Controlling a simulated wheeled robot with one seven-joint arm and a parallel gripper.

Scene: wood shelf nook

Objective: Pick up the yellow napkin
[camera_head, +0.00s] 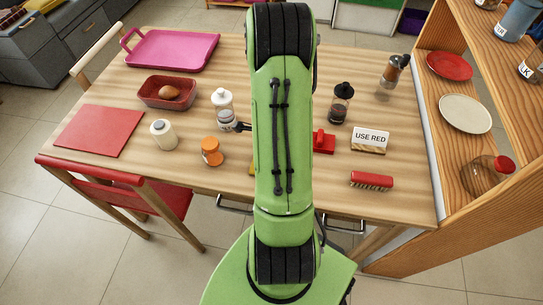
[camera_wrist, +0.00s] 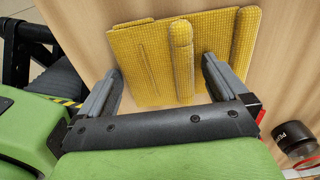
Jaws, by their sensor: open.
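The yellow napkin (camera_wrist: 212,32) is folded, with a woven texture and a raised roll across it, and lies on the wooden table in the wrist view. My gripper (camera_wrist: 163,66) is open, with its two grey fingers reaching over the near part of the napkin and apart from each other. I cannot tell whether the fingertips touch the cloth. In the head view only a small yellow sliver of the napkin (camera_head: 251,170) shows beside my green arm. My arm hides the rest of it and the gripper there.
Left of my arm stand an orange jar (camera_head: 211,151) and a white-topped bottle (camera_head: 222,97). To the right are a red item (camera_head: 323,141), a "USE RED" sign (camera_head: 370,139), a red brush (camera_head: 371,180) and a dark shaker (camera_head: 341,104). A wooden shelf (camera_head: 431,130) borders the right side.

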